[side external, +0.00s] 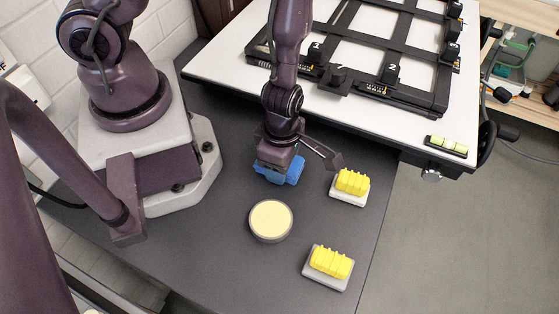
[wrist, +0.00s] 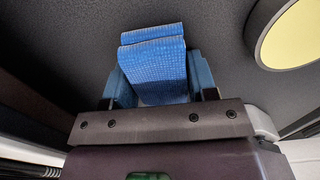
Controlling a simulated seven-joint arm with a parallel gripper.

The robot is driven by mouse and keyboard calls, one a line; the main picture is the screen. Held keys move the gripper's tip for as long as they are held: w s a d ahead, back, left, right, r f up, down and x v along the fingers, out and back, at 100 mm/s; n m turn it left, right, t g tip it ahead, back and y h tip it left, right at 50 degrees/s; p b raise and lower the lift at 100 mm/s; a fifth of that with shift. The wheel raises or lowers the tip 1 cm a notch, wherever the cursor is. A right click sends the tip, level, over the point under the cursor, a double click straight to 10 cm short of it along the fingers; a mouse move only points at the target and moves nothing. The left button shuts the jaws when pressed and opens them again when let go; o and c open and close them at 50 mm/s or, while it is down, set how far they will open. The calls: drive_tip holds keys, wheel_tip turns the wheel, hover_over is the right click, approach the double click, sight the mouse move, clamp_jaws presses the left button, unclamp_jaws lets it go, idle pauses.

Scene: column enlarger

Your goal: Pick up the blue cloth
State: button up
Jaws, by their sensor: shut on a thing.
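The blue cloth (side external: 291,171) is a small folded piece at the dark table top, just under my gripper (side external: 277,168) in the side view. In the wrist view the blue cloth (wrist: 158,68) is a textured, folded pad between the two blue fingers of my gripper (wrist: 160,85). The gripper is shut on it. The fingers partly hide the cloth's sides, and I cannot tell whether it still touches the table.
A round cream-topped disc (side external: 271,220) lies in front of the gripper; it also shows in the wrist view (wrist: 290,35). Two yellow-topped blocks (side external: 351,184) (side external: 329,264) stand to the right. A white board with a black frame (side external: 225,72) is behind. Dark table (side external: 200,255) is clear at front left.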

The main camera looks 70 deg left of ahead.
drive_tip(key=shift+r, duration=5)
